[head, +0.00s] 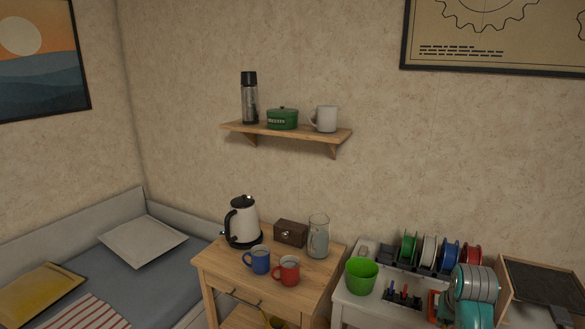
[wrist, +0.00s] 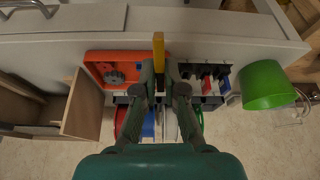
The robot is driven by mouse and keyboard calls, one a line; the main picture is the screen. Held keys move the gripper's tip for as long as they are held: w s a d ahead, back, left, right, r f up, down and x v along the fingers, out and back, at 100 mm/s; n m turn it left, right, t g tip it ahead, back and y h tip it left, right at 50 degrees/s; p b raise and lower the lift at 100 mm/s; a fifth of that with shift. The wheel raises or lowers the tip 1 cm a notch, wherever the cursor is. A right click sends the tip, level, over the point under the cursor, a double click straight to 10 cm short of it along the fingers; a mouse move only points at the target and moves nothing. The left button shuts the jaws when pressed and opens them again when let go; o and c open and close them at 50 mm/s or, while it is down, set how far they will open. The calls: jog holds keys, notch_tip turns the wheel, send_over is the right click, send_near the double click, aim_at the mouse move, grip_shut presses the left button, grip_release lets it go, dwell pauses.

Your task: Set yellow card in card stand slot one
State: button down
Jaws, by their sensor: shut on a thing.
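My gripper (wrist: 159,75) is shut on the yellow card (wrist: 158,50), which shows nearly edge-on in the wrist view as a narrow yellow strip between the fingertips. The card points toward the white table's front edge. In the head view my teal and grey arm covers the fingertips, and I cannot make out the card there. I cannot pick out the card stand or its slot one for certain. A dark rack (wrist: 205,78) with red and blue pieces stands beside the gripper; it also shows in the head view (head: 403,297). I cannot tell whether it is the stand.
An orange tray (wrist: 105,68) with grey parts lies beside the gripper. A green cup (head: 361,276) stands by the rack. Coloured spools (head: 428,251) line the back of the white table. A wooden box (wrist: 83,108) flanks the tray. A wooden table (head: 230,270) holds mugs and a kettle.

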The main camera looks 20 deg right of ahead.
jog(key=w+a+f+n+y, duration=0.1)
jog(key=w+a+f+n, duration=0.1)
jog(key=w+a+f, duration=0.5)
jog(key=a+f+n, duration=0.2)
jog(key=a+f, duration=0.4)
jog(key=a, duration=0.6)
jog(key=s+a+f+n+y, duration=0.1)
jog(key=a+f+n, duration=0.1)
jog(key=a+f, duration=0.4)
jog(key=s+a+f+n+t+y, duration=0.1)
jog(key=a+f, duration=0.5)
jog(key=a, duration=0.8)
jog(key=shift+s+a+f+n, duration=0.35)
jog(key=shift+s+n, duration=0.25)
jog(key=shift+n, duration=0.3)
jog(key=shift+d, duration=0.2)
